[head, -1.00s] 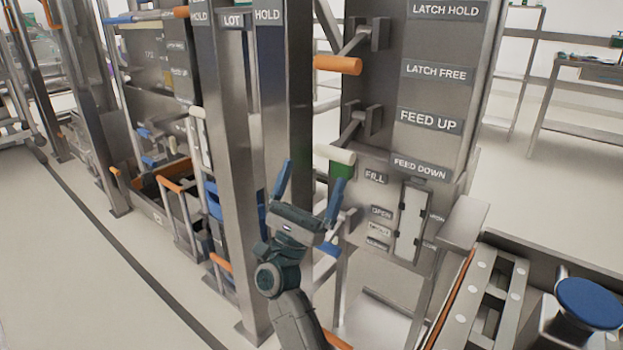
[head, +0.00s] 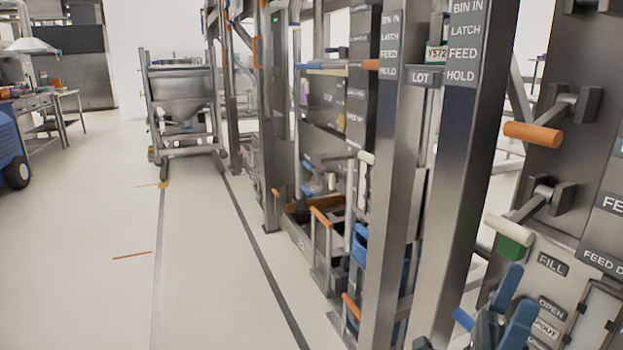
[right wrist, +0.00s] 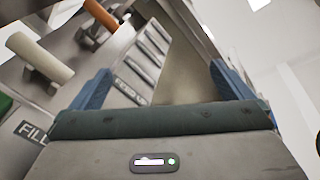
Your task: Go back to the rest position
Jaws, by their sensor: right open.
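My right gripper (head: 512,290) shows at the bottom right of the head view, in front of the control panel (head: 569,222). Its two blue fingers are apart, with nothing seen between them. In the right wrist view the gripper (right wrist: 160,82) is also open and empty, with the tilted panel beyond it. The white-ended handle (head: 510,230) sits just above the gripper in the head view and stands left of it in the wrist view (right wrist: 40,58). My left gripper is not seen.
An orange handle (head: 533,134) juts from the panel above. Steel posts (head: 392,190) stand left of my gripper.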

